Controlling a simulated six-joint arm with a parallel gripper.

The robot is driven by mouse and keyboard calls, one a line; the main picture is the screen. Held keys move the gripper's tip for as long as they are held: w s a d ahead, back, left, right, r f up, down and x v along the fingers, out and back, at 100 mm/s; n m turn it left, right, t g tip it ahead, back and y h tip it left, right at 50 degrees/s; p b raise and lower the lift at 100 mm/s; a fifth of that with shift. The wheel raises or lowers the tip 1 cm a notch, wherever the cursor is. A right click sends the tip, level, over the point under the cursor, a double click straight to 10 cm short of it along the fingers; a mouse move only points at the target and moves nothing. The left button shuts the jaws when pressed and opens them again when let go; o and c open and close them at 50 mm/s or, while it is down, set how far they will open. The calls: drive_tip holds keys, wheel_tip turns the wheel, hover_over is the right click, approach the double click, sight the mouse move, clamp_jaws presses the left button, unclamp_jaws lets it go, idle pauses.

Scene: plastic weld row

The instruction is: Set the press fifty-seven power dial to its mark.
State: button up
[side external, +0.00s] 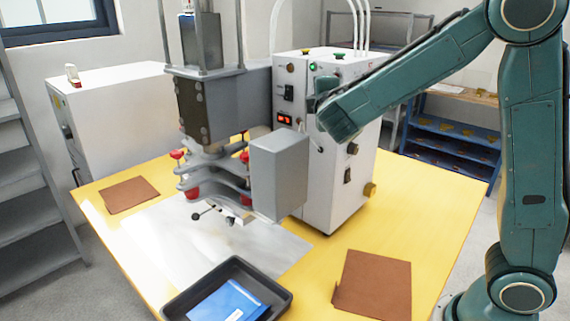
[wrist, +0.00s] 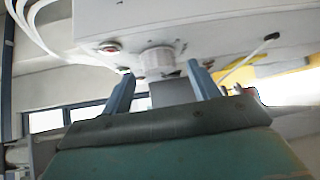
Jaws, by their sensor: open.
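The press's white control cabinet (side external: 345,190) stands on the yellow table. My gripper (side external: 318,96) is at the upper part of its front face in the side view. In the wrist view my gripper (wrist: 160,70) is open, with one blue-grey finger on each side of a pale ribbed round dial (wrist: 157,60), which looks like the power dial. The fingertips are close to the dial; I cannot tell if they touch it. The dial's mark and pointer cannot be made out. In the side view my gripper and arm hide the dial.
The cabinet face also has a red display (side external: 285,118), a black switch (side external: 289,92) and a small lever (side external: 320,148). The grey press head (side external: 205,105) stands left of it. A black tray (side external: 277,293) with a blue item and brown sheets (side external: 372,284) lie on the table.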

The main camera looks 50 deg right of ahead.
drive_tip(key=shift+x, duration=0.9)
drive_tip(key=c, duration=1)
drive_tip(key=shift+o, duration=0.2)
drive_tip(key=shift+r, duration=0.1)
drive_tip(key=shift+w+r+n+g+y, duration=0.15)
drive_tip(key=shift+n+g+y, duration=0.75)
drive_tip(key=shift+n+g, duration=0.75)
drive_tip(key=o, duration=1)
drive_tip(key=shift+c, duration=0.2)
